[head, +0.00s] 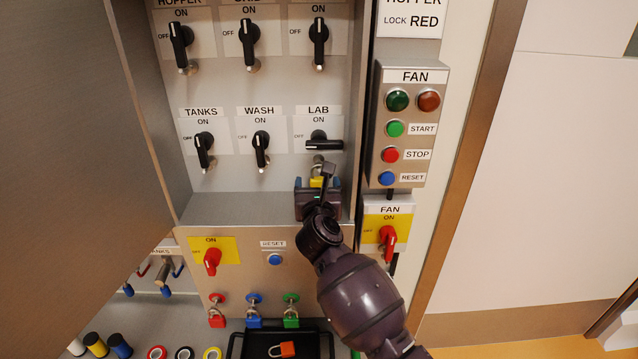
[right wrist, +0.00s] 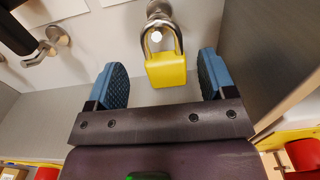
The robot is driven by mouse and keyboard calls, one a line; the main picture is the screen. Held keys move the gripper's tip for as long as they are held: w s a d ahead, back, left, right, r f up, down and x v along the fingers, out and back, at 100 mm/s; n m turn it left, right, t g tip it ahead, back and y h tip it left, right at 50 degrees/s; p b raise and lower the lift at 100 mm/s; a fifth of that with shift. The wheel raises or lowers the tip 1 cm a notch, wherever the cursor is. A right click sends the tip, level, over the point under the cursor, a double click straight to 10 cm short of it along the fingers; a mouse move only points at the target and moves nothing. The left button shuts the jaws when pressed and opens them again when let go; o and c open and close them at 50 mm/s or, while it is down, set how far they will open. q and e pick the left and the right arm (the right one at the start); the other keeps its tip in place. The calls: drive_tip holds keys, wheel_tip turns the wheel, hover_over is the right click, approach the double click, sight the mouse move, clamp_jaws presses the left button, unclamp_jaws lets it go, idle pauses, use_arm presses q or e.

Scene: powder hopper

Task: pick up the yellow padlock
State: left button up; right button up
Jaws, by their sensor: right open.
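The yellow padlock (right wrist: 167,70) hangs by its steel shackle from a metal hasp (right wrist: 158,12) on the panel. In the head view the padlock (head: 317,182) shows just below the LAB switch (head: 322,144), mostly hidden by my right gripper (head: 318,184). My right gripper is open. In the right wrist view its two blue-padded fingers (right wrist: 160,82) stand on either side of the padlock, with a gap on both sides. My left gripper is not in view.
A cabinet shelf edge (head: 250,213) lies below the switches. The FAN button box (head: 411,125) stands right of the gripper. Red, blue and green padlocks (head: 254,322) hang lower down. A black tray (head: 312,345) holds an orange-red padlock (head: 282,350). A cabinet door (head: 75,170) stands at left.

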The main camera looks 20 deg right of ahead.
sight(319, 181)
drive_tip(key=x, duration=0.3)
drive_tip(key=shift+w+d, duration=0.15)
drive_tip(key=shift+d, duration=0.15)
drive_tip(key=shift+w, duration=0.2)
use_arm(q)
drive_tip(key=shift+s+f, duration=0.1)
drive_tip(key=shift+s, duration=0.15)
use_arm(e)
drive_tip(key=shift+c, duration=0.2)
drive_tip(key=c, duration=1)
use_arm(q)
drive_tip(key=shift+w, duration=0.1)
